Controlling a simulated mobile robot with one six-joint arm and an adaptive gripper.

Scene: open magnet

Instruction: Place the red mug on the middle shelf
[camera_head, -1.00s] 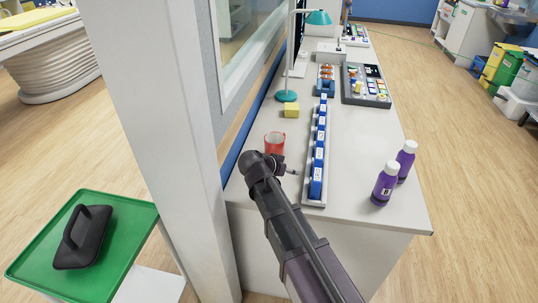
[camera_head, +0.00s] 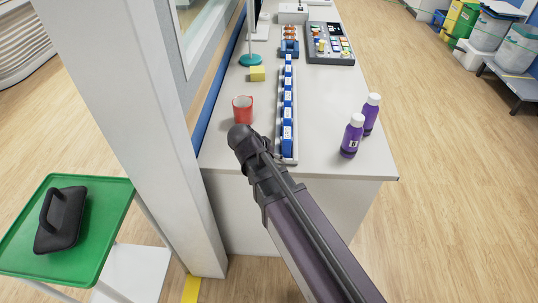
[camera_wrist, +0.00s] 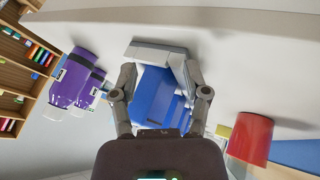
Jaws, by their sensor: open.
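The red mug (camera_head: 243,110) stands upright on the white counter (camera_head: 335,125), left of a row of blue boxes. It also shows at the right of the wrist view (camera_wrist: 250,139). My gripper (camera_wrist: 160,72) is open, with the row of blue boxes seen between its fingers and the mug outside them, to the right. In the head view my arm's end is just in front of the mug, and the fingers are hidden. Wooden shelves (camera_wrist: 22,75) with coloured items show at the left of the wrist view; I cannot tell which one is the middle shelf.
The blue boxes (camera_head: 287,105) stand in a long rack. Two purple bottles (camera_head: 353,135) are at the counter's right edge. A yellow block (camera_head: 257,74) and a teal lamp base (camera_head: 250,59) are behind the mug. A pale column (camera_head: 130,120) and green tray (camera_head: 95,240) are at left.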

